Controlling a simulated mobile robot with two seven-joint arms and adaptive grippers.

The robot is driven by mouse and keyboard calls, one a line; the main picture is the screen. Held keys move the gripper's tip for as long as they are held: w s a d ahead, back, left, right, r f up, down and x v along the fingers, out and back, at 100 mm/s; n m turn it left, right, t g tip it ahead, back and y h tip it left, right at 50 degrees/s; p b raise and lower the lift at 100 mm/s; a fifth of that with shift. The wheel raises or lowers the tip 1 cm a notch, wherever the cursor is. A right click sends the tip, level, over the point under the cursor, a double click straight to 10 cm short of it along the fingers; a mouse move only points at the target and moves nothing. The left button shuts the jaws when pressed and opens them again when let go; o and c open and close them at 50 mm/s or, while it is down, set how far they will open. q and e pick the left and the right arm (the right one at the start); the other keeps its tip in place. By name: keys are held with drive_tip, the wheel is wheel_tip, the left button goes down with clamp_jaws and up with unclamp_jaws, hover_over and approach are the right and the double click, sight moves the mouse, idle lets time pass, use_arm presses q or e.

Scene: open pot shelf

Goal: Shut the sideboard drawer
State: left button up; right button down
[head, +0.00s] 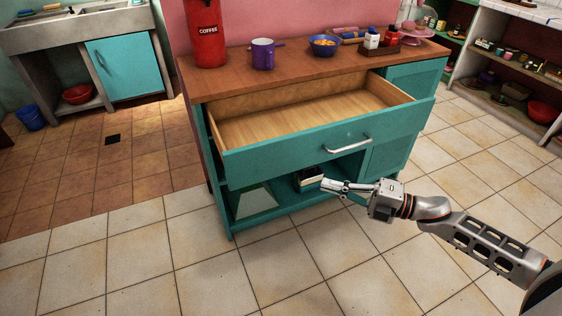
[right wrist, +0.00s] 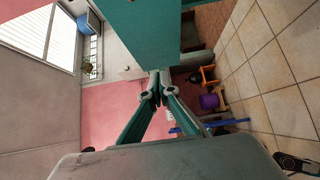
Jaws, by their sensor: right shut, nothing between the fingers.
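The teal sideboard (head: 408,80) has a brown wooden top. Its wide drawer (head: 290,112) stands pulled out and looks empty, with bare wood inside. The drawer front (head: 260,152) is teal and carries a silver bar handle (head: 348,145). My right gripper (head: 325,184) is in front of the sideboard, lower than the handle in the picture and apart from it. Its fingers are shut with nothing between them; the closed tips also show in the right wrist view (right wrist: 157,88). A teal panel (right wrist: 152,30) lies beyond them there. My left gripper is out of view.
On the top stand a red coffee canister (head: 206,35), a purple mug (head: 263,54), a blue bowl (head: 324,46) and small jars. The open lower shelf (head: 262,208) holds a few items. The tiled floor (head: 120,265) in front is clear.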

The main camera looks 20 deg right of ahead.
approach(276, 163)
drive_tip(key=a, duration=0.4)
drive_tip(key=shift+w+a+b, duration=0.25)
drive_tip(key=shift+w+b, duration=0.15)
drive_tip(key=shift+w, duration=1.1)
drive_tip(key=shift+w+a, duration=0.1)
drive_tip(key=shift+w, duration=0.2)
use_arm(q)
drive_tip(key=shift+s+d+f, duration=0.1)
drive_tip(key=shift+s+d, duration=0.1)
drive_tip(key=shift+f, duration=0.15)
